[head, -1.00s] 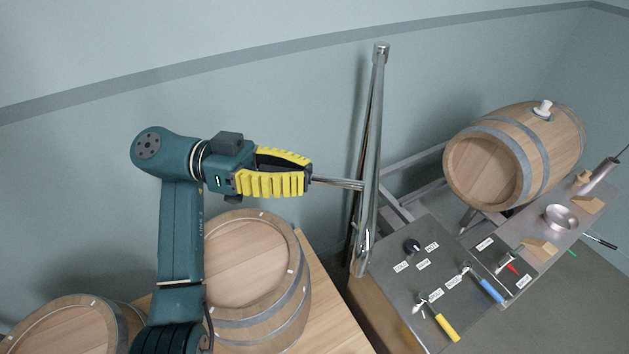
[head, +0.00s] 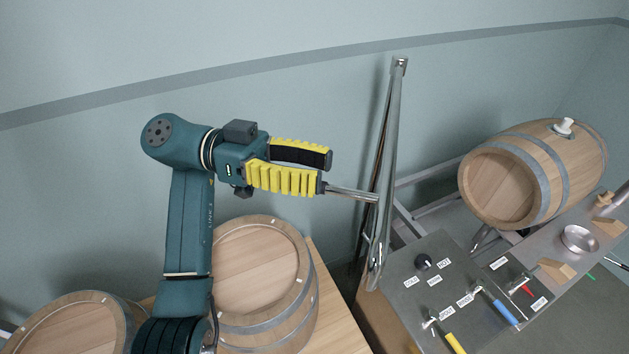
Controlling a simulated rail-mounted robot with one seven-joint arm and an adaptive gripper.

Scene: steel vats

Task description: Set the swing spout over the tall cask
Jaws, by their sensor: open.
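The swing spout (head: 352,193) is a thin steel tube. It reaches left from the tall steel standpipe (head: 389,160). Its left end is at the tip of the nearer finger of my gripper (head: 322,172). The fingers are spread, with the black inner pad of the far one showing; I cannot tell whether the near finger touches the tube. Below my gripper stands an upright wooden cask (head: 262,268) with grey hoops. In the picture the spout's visible end is above and just right of this cask's rim. Another upright cask (head: 75,328) is partly cut off at lower left. I cannot tell which cask is taller.
A steel control panel (head: 440,262) with a black knob, labels and yellow, blue and red handles is at right. A lying barrel (head: 530,175) with a white bung rests behind it. A steel bowl (head: 580,240) and wooden blocks are at far right.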

